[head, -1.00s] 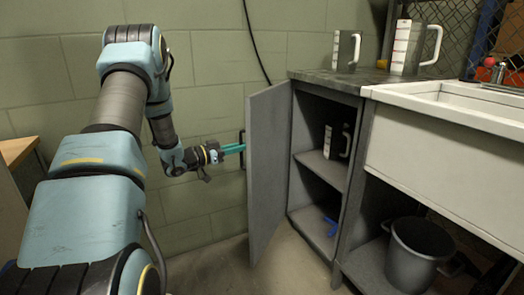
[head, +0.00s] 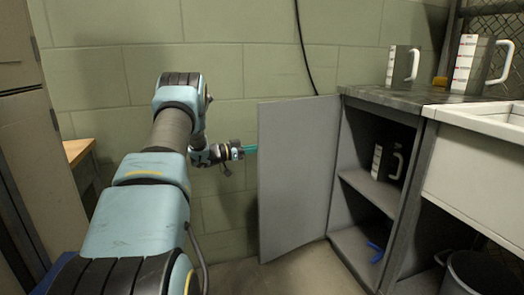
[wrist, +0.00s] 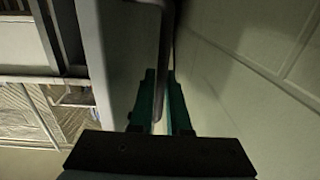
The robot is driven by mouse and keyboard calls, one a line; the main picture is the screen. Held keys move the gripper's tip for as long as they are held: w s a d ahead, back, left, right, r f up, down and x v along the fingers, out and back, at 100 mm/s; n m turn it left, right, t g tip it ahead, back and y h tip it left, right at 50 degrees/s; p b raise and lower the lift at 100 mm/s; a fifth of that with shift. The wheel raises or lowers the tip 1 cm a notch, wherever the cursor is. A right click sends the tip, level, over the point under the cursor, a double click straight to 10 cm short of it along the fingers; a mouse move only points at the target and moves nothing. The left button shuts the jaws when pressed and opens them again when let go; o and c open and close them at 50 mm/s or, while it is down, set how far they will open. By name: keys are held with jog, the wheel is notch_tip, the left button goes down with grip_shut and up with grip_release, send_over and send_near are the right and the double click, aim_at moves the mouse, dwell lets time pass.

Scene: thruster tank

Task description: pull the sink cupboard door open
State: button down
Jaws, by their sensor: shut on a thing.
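The grey sink cupboard door (head: 298,180) stands wide open, swung left from the cupboard (head: 350,150), with its inner face toward the head camera. My gripper (head: 250,149) is at the door's free edge, on its outer side by the wall; the fingertips are partly hidden behind the door in the head view. In the wrist view my gripper's green fingers (wrist: 163,105) are closed around the grey bar handle (wrist: 166,60). The door panel (wrist: 115,60) lies just left of the handle there. The handle is hidden in the head view.
The block wall (head: 100,80) is close behind my gripper and the door. Inside the cupboard are a jug (head: 387,162) on the shelf and a blue item (head: 376,252) below. Two jugs stand on the worktop (head: 395,98). A bucket (head: 475,275) sits under the sink (head: 475,165).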

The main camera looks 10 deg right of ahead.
jog(key=c, duration=1.2)
grip_release()
jog(key=shift+o, duration=0.2)
jog(key=shift+a, duration=0.1)
jog(key=p+v, duration=0.1)
jog(key=v, duration=0.9)
jog(key=shift+a, duration=0.3)
